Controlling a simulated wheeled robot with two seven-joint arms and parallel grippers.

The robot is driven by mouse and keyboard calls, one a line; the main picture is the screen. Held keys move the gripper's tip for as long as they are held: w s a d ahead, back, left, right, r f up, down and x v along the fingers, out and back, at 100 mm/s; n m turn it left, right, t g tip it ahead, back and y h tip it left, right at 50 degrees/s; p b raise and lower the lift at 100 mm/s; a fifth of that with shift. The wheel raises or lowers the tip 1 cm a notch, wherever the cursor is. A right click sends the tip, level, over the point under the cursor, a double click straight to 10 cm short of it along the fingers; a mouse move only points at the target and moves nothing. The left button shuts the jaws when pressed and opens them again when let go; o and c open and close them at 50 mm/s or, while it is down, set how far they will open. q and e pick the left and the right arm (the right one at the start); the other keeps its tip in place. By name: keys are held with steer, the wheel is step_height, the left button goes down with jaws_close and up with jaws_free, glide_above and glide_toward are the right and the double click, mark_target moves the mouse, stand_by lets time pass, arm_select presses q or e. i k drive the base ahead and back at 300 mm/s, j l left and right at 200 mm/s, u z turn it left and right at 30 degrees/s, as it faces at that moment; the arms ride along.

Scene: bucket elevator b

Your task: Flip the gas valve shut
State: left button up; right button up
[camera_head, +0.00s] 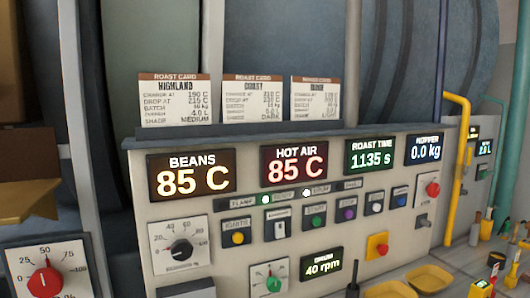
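A yellow pipe (456,180), which looks like the gas line, comes out at the right of the control panel, bends and runs down to the floor. A small fitting (469,156) sits beside its upper part; I cannot tell whether it is the gas valve or how its handle is turned. A red round knob (432,189) on a pale plate and a small grey switch (421,221) are at the panel's right end. Neither of my grippers shows in the head view.
The roaster panel (218,222) carries displays, dials and several coloured buttons. BEANS (180,190) and HOT AIR both read 85 C. Roast cards (175,100) stand on top. Yellow pans (432,279) and small handled items (487,224) are low at the right.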

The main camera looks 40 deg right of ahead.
mark_target(469, 156)
steer(key=z, duration=0.75)
steer(key=l+z, duration=0.4)
steer(key=i+l+z, duration=0.1)
steer(key=l+z, duration=0.15)
steer(key=z, duration=0.15)
steer(key=i+l+z, duration=0.15)
steer(key=l+z, duration=0.25)
steer(key=i+l+z, duration=0.15)
steer(key=i+l, duration=0.2)
steer(key=l, duration=0.15)
steer(key=i+l+z, duration=0.1)
steer(key=i+l, duration=0.3)
steer(key=k+l+z, duration=0.1)
steer(key=z, duration=0.3)
steer(key=k+l+z, duration=0.1)
steer(key=l+z, duration=0.25)
steer(key=j, duration=0.1)
